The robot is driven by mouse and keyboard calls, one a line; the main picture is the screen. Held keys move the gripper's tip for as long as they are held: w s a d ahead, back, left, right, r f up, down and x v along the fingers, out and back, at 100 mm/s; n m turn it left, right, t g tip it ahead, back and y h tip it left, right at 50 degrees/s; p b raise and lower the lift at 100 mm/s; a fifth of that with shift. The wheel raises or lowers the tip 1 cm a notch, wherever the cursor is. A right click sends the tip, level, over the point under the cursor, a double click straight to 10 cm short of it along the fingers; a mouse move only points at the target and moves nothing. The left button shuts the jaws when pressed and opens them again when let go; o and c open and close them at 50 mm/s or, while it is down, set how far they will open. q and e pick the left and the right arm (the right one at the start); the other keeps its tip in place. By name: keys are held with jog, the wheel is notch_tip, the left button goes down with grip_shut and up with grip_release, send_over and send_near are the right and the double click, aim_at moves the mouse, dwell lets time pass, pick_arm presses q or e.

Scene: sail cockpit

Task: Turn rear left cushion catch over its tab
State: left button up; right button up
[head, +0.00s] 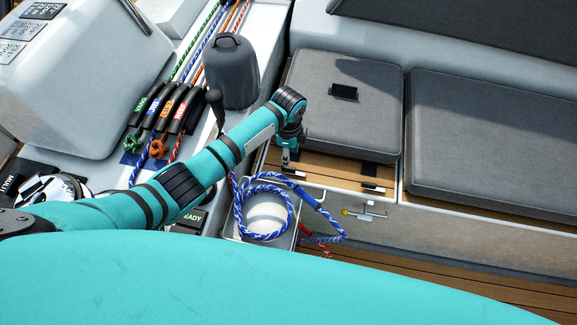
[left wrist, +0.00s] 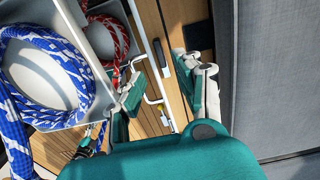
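The grey seat cushion (head: 340,115) lies on slatted wood. Two small dark catches with pale ends sit on the wood along its front edge, a left one (head: 293,173) and a right one (head: 373,188). My left gripper (head: 288,155) is above the left catch. In the left wrist view, the left gripper (left wrist: 160,75) is open, its fingers apart. A dark catch (left wrist: 160,54) lies just beyond the gap between them, and a black tab (left wrist: 199,37) is at the cushion edge beside the right fingertip. I cannot tell whether a finger touches either. My right gripper is not in view.
A bin (head: 268,213) with coiled blue and red rope stands left of the seat front. A latch (head: 367,211) with a yellow end sticks out below the seat edge. A grey covered winch (head: 231,72) and rope clutches (head: 165,108) are to the left.

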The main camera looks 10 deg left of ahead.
aim_at(288, 168)
pick_arm(q)
notch_tip(288, 168, down, 8)
jog(key=shift+f+b, duration=0.25)
jog(key=shift+b, duration=0.6)
grip_shut()
